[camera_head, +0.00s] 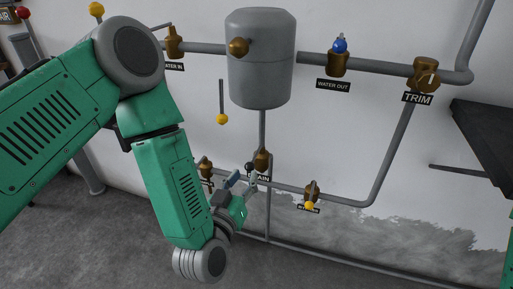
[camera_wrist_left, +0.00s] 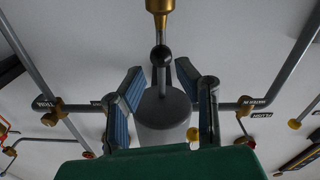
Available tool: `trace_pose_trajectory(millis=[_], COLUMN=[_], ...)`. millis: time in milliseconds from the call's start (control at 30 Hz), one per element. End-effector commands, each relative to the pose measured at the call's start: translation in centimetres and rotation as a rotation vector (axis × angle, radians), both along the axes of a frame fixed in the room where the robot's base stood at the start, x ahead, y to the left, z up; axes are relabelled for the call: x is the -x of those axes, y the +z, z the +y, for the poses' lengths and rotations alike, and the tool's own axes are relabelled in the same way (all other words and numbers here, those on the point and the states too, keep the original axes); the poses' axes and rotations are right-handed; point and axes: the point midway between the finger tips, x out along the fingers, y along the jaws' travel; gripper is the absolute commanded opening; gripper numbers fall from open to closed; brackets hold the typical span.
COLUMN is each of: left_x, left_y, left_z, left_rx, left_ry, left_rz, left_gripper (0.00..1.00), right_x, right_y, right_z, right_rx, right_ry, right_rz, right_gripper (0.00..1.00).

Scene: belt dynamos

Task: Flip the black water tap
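The black water tap (camera_head: 249,167) is a small black ball knob at the brass drain valve (camera_head: 262,160), below the grey tank. In the left wrist view the black knob (camera_wrist_left: 162,55) hangs near the top centre, under a brass fitting (camera_wrist_left: 160,7). My left gripper (camera_head: 243,183) is close to the knob in the head view, partly hidden by its own wrist. In the left wrist view its blue-padded fingers (camera_wrist_left: 160,80) are spread apart, with the knob in line with the gap, near the fingertips. No finger visibly touches it. My right gripper is out of view.
The grey tank (camera_head: 262,70) is above, with pipes along the wall. Other valves are the blue-knobbed water out (camera_head: 339,48), the trim valve (camera_head: 424,75) and a yellow-knobbed one (camera_head: 310,203). A black structure (camera_head: 487,135) juts in at right. The floor is clear.

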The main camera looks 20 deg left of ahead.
Motion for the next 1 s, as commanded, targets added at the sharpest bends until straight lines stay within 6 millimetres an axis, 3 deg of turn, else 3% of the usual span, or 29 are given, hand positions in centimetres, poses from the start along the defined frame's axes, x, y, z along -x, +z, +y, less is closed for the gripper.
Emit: trace_pose_trajectory(millis=[33, 200, 400, 600, 867, 967, 1000], left_x=[-1.3, -4.9, -8.0, -9.3, -9.5, -9.5, -9.5], left_y=[-0.4, -0.5, -0.5, -0.4, -0.3, -0.3, -0.3], left_z=[0.1, 0.0, -0.2, -0.3, -0.3, -0.3, -0.3], left_rx=[0.001, 0.0, 0.0, 0.0, 0.0, 0.0, 0.0], left_ry=[0.003, 0.003, 0.001, 0.001, 0.0, 0.0, 0.0], left_rz=[-0.005, -0.004, -0.002, 0.0, 0.001, 0.001, 0.001], left_gripper=[0.28, 0.28, 0.28, 0.28, 0.28, 0.0, 0.0], right_x=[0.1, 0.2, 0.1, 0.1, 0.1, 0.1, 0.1], right_y=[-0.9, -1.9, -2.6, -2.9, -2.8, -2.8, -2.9], right_z=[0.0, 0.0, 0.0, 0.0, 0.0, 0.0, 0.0], right_rx=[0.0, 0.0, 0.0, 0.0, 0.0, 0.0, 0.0], right_ry=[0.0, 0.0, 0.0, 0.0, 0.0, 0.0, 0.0], right_rz=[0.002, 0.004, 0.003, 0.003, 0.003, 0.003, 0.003], right_gripper=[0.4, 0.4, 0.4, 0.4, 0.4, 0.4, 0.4])
